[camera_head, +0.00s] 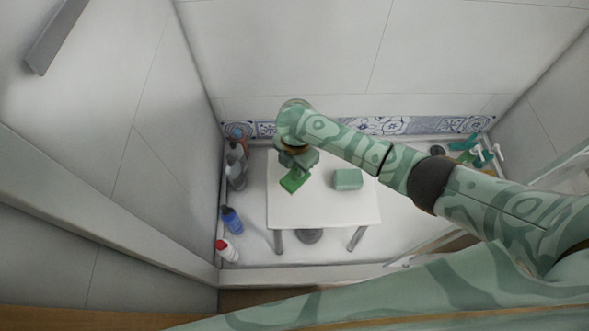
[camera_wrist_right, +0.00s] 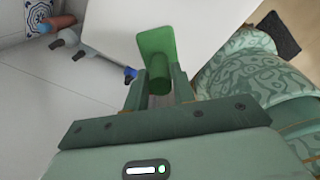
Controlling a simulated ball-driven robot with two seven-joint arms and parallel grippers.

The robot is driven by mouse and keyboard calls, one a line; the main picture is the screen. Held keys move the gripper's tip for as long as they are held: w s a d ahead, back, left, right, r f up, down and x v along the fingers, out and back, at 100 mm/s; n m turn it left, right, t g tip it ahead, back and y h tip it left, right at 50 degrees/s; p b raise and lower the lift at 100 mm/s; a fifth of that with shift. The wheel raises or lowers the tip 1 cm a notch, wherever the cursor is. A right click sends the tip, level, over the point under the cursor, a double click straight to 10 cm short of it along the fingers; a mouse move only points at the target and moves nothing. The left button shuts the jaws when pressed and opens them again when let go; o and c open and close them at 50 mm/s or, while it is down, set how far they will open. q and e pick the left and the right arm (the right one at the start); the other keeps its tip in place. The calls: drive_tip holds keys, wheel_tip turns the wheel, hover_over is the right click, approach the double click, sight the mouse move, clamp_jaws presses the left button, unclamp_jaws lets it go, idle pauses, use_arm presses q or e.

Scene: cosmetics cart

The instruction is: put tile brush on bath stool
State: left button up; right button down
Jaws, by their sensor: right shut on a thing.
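The green tile brush (camera_head: 293,181) is at the left part of the white bath stool (camera_head: 325,208) in the head view. My right gripper (camera_head: 299,164) is above the stool's left side and shut on the brush. In the right wrist view, the brush (camera_wrist_right: 157,44) shows its flat green plate beyond the fingers and its round handle between the fingertips of my right gripper (camera_wrist_right: 159,84). The plate lies over the stool top (camera_wrist_right: 115,22); whether it touches the stool I cannot tell. My left gripper is not in view.
A pale green block (camera_head: 347,179) sits on the stool right of the brush. A blue bottle (camera_head: 231,220), a white-and-red bottle (camera_head: 228,250) and grey bottles (camera_head: 237,170) stand along the left wall. More bottles (camera_head: 477,155) stand at the back right.

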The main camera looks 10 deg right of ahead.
drive_tip(key=shift+w+d+f, duration=0.1)
drive_tip(key=shift+w+f, duration=0.35)
drive_tip(key=shift+f, duration=0.1)
drive_tip(key=f+b, duration=0.3)
drive_tip(key=f, duration=0.1)
drive_tip(key=shift+w+d+f, duration=0.1)
drive_tip(key=shift+w, duration=0.25)
drive_tip(key=shift+r, duration=0.25)
drive_tip(key=shift+f, duration=0.2)
drive_tip(key=c, duration=1.2)
unclamp_jaws()
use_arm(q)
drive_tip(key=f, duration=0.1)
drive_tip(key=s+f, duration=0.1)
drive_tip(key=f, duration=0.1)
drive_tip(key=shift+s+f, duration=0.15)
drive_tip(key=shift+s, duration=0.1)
use_arm(e)
drive_tip(key=shift+o, duration=0.2)
use_arm(q)
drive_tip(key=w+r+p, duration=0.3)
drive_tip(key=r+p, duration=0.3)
drive_tip(key=p, duration=0.1)
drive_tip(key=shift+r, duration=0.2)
use_arm(e)
wheel_tip(320, 180, up, 12)
drive_tip(key=shift+r, duration=0.2)
